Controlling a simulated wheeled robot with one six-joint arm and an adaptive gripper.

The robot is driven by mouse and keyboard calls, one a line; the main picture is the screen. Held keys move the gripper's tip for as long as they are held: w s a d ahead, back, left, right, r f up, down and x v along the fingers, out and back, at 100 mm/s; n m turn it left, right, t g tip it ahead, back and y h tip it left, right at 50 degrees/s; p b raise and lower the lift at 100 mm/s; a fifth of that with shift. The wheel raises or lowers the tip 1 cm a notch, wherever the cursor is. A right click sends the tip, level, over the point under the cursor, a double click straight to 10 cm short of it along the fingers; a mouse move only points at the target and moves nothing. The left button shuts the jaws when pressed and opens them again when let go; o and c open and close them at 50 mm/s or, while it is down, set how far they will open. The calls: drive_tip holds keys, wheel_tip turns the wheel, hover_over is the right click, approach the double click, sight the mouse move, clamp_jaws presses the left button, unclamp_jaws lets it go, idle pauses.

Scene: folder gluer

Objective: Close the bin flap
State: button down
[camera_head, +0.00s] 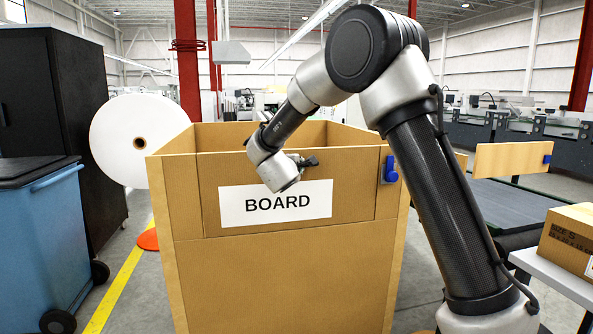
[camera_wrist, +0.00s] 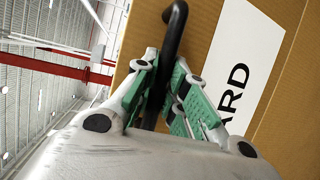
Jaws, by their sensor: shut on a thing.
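The tan bin (camera_head: 285,285) stands in the middle of the head view. Its front flap (camera_head: 350,165) carries a white BOARD label (camera_head: 276,203) and stands upright in the front wall, looking about in line with it. A black handle (camera_head: 311,161) sits near the flap's top. My gripper (camera_head: 297,164) is in front of the flap at this handle. In the wrist view, the green-padded fingers (camera_wrist: 165,68) are shut around the black bar of the handle (camera_wrist: 175,28). A blue latch (camera_head: 391,170) is on the bin front, right of the flap.
A blue wheeled bin (camera_head: 40,240) and a dark cabinet (camera_head: 75,90) stand at left, with a white paper roll (camera_head: 115,130) behind. A conveyor (camera_head: 515,210) and a carton (camera_head: 572,240) on a table are at right. Floor shows left of the bin.

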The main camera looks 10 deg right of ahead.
drive_tip(key=shift+w+r, duration=0.25)
drive_tip(key=shift+r, duration=0.1)
drive_tip(key=c, duration=1.7)
unclamp_jaws()
drive_tip(key=shift+w, duration=0.1)
drive_tip(key=shift+f, duration=0.2)
drive_tip(key=shift+a, duration=0.1)
drive_tip(key=v, duration=1.2)
